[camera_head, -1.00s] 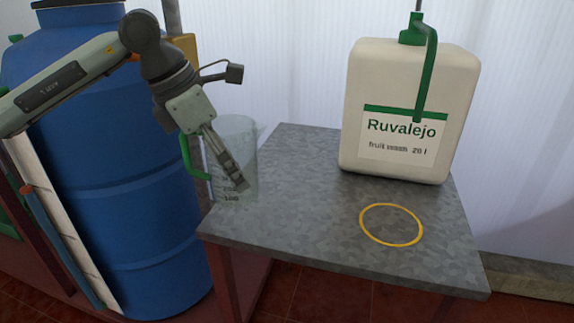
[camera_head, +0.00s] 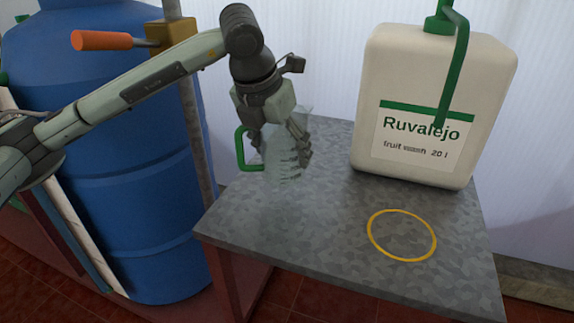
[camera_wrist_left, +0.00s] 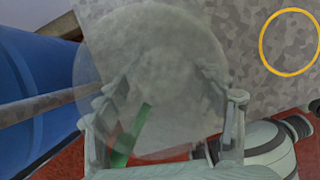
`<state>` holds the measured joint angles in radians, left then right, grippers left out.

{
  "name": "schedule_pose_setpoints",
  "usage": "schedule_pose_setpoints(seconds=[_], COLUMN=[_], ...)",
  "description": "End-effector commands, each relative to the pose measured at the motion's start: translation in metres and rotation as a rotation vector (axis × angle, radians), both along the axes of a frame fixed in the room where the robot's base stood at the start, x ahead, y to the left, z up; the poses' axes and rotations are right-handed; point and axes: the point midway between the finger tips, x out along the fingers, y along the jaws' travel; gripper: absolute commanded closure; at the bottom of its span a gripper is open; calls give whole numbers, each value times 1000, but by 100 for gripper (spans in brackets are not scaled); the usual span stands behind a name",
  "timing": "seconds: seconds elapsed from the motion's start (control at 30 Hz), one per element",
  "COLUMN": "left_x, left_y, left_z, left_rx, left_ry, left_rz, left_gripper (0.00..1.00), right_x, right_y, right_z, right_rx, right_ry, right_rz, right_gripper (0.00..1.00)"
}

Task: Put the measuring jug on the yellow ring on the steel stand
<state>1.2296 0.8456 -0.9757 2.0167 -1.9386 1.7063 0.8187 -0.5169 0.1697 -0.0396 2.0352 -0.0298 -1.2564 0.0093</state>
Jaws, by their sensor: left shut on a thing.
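The measuring jug (camera_head: 283,158) is clear, with dark scale marks and a green handle on its left side. My left gripper (camera_head: 294,148) is shut on it, and the jug is over the left part of the steel stand (camera_head: 320,250). The head view does not show clearly whether its base is clear of the top. The jug (camera_wrist_left: 150,70) fills the middle of the left wrist view, between the fingers. The yellow ring (camera_head: 402,235) lies bare on the stand's right front, apart from the jug. My right gripper is not in view.
A large white canister (camera_head: 432,105) labelled Ruvalejo stands at the back of the stand, behind the ring. A blue barrel (camera_head: 120,200) stands to the left, with an orange-handled valve (camera_head: 100,40) by it. The stand's top between jug and ring is clear.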

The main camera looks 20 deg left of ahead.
Motion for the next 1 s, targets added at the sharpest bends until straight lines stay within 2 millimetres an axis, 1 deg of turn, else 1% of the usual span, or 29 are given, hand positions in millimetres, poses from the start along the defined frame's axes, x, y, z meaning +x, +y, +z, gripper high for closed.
schedule_pose_setpoints(seconds=[0.03, 0.1, 0.23, 0.37, 0.43, 0.5, 0.6, 0.77, 0.9, 0.93, 1.0], left_x=[3, 5, 6, 5, 6, 6, 6, 6, 6, 6, 6], left_y=[-5, -8, -8, -8, -8, -8, -9, -8, -8, -8, -8], left_z=[-2, -5, -14, -33, -42, -46, -47, -48, -49, -49, -48], left_rx=[-1, -1, 1, 2, 0, 0, 0, 0, 0, 0, 0], left_ry=[-1, -1, 1, 4, 2, 0, -2, -1, -1, -1, -1], left_rz=[0, 0, 1, 0, 0, 0, -1, -1, -1, -1, -1], left_gripper=[61, 61, 61, 61, 61, 61, 61, 61, 61, 29, 20], right_x=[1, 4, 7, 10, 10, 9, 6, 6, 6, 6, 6], right_y=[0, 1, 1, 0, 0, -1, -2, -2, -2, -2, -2], right_z=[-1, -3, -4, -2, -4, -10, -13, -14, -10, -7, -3], right_rx=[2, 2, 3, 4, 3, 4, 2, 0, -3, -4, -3], right_ry=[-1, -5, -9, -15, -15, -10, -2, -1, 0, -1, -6], right_rz=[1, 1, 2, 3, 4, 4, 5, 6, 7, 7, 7], right_gripper=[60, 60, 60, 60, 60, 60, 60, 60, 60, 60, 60])
